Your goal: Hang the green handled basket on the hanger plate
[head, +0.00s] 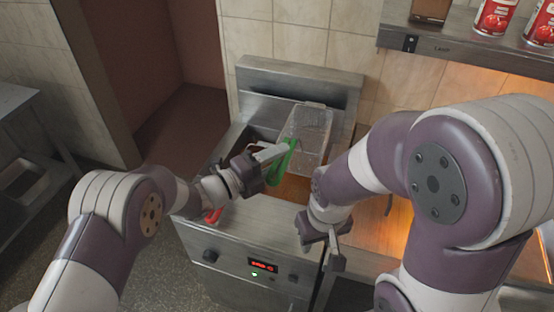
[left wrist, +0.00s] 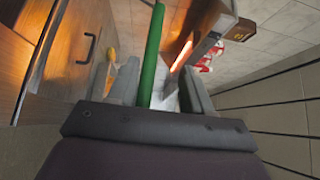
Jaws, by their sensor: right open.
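The green handled basket (head: 309,125) is a wire mesh basket, tilted above the fryer in front of its back panel. My left gripper (head: 268,153) is shut on its green handle (head: 281,172); the handle also shows between the fingers in the left wrist view (left wrist: 152,55). The steel upright panel (head: 300,74) at the back of the fryer appears to be the hanger plate; the basket overlaps its lower part. I cannot tell whether they touch. My right gripper (head: 335,250) is open and empty, low in front of the counter.
The steel fryer (head: 230,250) has a lit red display and knobs on its front. A red handle (head: 213,215) shows at its left, below my left gripper. A shelf (head: 450,50) with red cans (head: 493,17) juts out at the upper right, above a glowing grill area.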

